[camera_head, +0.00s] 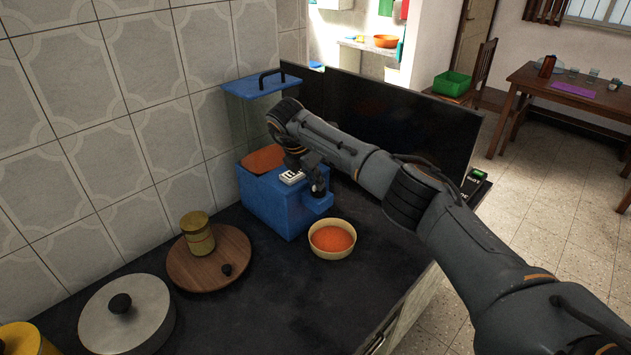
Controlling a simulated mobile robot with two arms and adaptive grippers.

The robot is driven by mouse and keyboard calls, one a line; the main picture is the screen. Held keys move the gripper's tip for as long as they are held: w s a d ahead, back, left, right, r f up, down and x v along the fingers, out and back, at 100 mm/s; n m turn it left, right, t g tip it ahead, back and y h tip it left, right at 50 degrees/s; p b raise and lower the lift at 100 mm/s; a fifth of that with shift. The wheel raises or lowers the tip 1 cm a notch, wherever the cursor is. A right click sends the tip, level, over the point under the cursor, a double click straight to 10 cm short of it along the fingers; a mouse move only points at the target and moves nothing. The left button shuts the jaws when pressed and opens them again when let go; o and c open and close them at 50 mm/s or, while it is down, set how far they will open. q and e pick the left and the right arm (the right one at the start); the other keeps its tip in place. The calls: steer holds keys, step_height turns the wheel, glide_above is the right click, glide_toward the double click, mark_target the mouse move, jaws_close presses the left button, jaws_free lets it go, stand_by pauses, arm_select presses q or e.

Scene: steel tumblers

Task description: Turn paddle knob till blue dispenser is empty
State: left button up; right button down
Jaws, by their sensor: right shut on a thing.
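The blue dispenser (272,205) stands on the dark counter against the tiled wall. It has a clear hopper, a blue lid (262,84) with a dark handle, and a layer of orange grain (263,159) low in the hopper. My right gripper (318,186) is at the dispenser's front, shut on what seems to be the paddle knob, which the fingers hide. A cream bowl (333,254) holding orange grain (332,238) stands on the counter just below the dispenser's front. My left gripper is not in view.
A round wooden board (235,245) carries a yellow-green canister (198,236). A steel lid with a black knob (148,318) lies nearer. A dark panel (425,123) rises behind my right arm. The counter's front middle is clear.

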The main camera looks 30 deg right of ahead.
steer(key=c, duration=1.4)
jaws_free()
steer(key=shift+r, duration=0.1)
steer(key=v, duration=1.2)
